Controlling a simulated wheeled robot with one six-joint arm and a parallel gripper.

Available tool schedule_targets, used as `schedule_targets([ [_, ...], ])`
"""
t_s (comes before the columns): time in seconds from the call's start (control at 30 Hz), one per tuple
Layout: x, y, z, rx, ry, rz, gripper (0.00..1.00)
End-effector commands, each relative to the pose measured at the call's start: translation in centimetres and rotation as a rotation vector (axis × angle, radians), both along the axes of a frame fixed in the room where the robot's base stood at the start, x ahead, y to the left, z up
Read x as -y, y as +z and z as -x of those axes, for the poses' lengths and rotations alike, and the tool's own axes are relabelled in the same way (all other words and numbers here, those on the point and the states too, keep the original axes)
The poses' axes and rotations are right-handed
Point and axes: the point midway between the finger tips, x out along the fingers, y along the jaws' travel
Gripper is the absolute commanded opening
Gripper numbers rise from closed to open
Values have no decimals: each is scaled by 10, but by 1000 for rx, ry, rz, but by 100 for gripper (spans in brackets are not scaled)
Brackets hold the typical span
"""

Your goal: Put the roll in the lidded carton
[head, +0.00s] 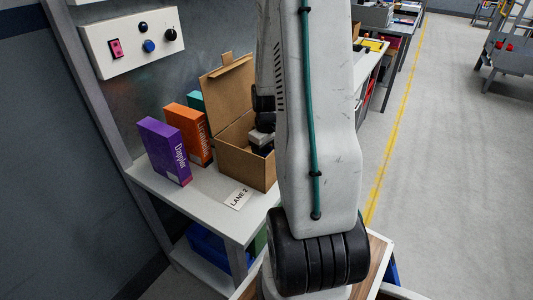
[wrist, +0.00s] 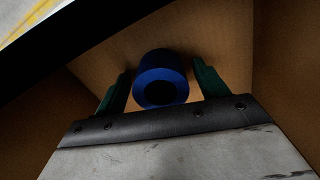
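The lidded carton (head: 240,162) is an open brown cardboard box on the shelf table, its lid (head: 228,92) raised at the back. My arm reaches down into it, and the carton's front wall hides my fingertips in the head view. In the wrist view my gripper (wrist: 160,88) has its two green fingers spread apart inside the carton. The roll (wrist: 161,78), blue with a dark hole, lies between the fingers against brown cardboard. A narrow gap shows on each side of it. The roll is hidden in the head view.
A purple box (head: 165,151), an orange box (head: 189,133) and a teal box (head: 196,100) stand left of the carton. A "LANE 2" card (head: 238,197) lies in front. A control panel (head: 131,41) is on the wall above.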

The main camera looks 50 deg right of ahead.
Motion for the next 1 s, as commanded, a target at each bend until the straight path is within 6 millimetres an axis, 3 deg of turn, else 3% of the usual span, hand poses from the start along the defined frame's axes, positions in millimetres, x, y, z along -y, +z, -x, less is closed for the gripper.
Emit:
schedule_targets([
  [0.37, 0, 6, 0, 2, 0, 1, 73],
  [0.8, 0, 92, -1, 3, 0, 3, 73],
  [1.0, 0, 117, 0, 2, 0, 1, 73],
])
